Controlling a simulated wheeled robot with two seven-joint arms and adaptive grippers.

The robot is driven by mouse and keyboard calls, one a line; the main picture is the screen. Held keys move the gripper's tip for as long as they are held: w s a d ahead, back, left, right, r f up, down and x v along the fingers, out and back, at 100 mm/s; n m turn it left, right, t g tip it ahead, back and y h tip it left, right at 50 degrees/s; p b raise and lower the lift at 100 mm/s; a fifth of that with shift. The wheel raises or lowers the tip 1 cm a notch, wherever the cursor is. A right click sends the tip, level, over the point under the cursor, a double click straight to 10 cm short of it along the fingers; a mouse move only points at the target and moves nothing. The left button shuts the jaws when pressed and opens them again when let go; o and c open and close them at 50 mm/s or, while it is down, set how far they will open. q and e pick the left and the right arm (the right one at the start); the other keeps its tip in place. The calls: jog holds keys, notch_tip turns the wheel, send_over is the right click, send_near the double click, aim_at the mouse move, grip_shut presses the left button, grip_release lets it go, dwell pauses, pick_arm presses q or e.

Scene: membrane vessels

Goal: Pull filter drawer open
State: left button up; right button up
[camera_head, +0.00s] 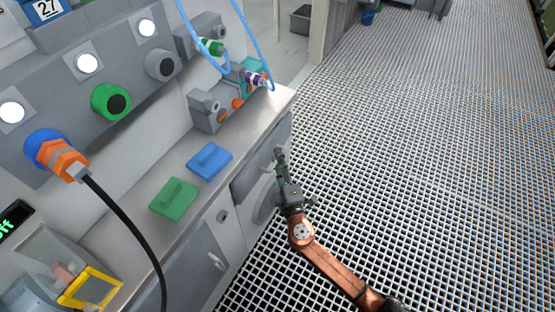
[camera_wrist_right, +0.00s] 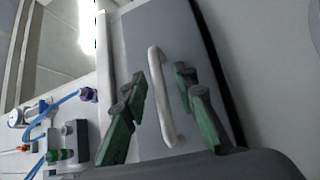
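The filter drawer (camera_head: 246,184) is a grey front under the counter edge, and it looks closed. It fills the middle of the right wrist view as a grey panel (camera_wrist_right: 205,45). Its pale bar handle (camera_wrist_right: 165,98) stands between the two green-padded fingers of my right gripper (camera_wrist_right: 160,78), with gaps on both sides. In the head view my right gripper (camera_head: 279,157) is right at the drawer front and partly hides the handle. The right gripper is open. My left gripper is not in view.
The counter holds a blue pad (camera_head: 209,161) and a green pad (camera_head: 173,199). A cabinet door (camera_head: 190,262) with a handle is left of the drawer. A black cable (camera_head: 132,220) hangs from an orange plug (camera_head: 66,162). The grated floor (camera_head: 420,150) at right is clear.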

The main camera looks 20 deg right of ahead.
grip_shut()
dwell(0.7)
